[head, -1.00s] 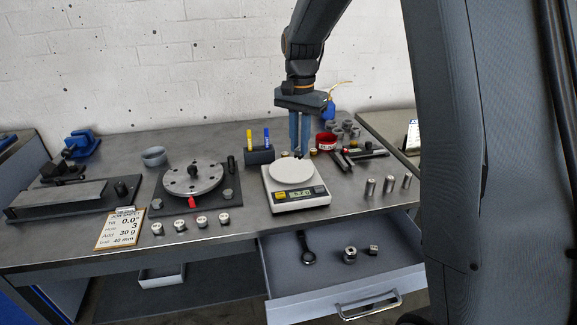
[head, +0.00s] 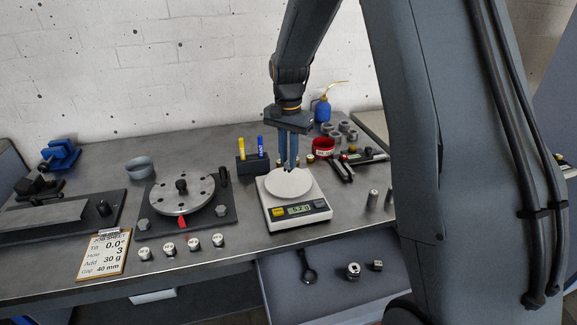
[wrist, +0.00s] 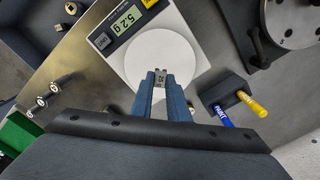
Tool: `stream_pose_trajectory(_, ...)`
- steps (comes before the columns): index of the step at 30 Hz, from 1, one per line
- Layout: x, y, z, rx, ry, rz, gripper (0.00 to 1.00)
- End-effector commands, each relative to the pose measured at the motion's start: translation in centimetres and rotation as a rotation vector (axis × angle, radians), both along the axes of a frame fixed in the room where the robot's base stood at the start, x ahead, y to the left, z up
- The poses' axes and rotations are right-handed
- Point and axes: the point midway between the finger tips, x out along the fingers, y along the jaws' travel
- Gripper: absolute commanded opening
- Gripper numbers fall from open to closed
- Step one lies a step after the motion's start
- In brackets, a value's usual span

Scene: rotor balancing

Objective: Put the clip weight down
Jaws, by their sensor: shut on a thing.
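My gripper (wrist: 160,80) is shut on the clip weight (wrist: 159,79), a small grey metal block with a dark marking, in the wrist view. In the head view my gripper (head: 289,166) points down at the back part of the round white pan (head: 289,185) of the scale (head: 296,214). The weight is too small to make out clearly there. The pan also shows behind the fingers in the wrist view (wrist: 165,50). I cannot tell whether the weight touches the pan.
Left of the scale are a pen holder (head: 252,165) and a rotor disc (head: 182,193) on a dark base. Several small weights (head: 169,249) stand at the table's front edge beside a clipboard (head: 104,254). An open drawer (head: 330,268) is below. A red container (head: 323,146) stands behind right.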

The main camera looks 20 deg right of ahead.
Motion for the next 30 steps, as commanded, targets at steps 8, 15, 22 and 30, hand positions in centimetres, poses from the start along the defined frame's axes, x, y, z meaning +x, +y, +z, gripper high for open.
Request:
stream_pose_trajectory(8, -0.1, 0.0, -3.3, 0.0, 0.003, 0.0, 0.0)
stream_pose_trajectory(15, 0.0, 0.0, -3.6, 0.0, 0.0, 0.0, 0.0)
stream_pose_trajectory(22, 0.0, 0.0, -3.9, 0.0, 0.0, 0.0, 0.25)
stream_pose_trajectory(30, 0.0, 0.0, -3.9, 0.0, 0.0, 0.0, 0.33)
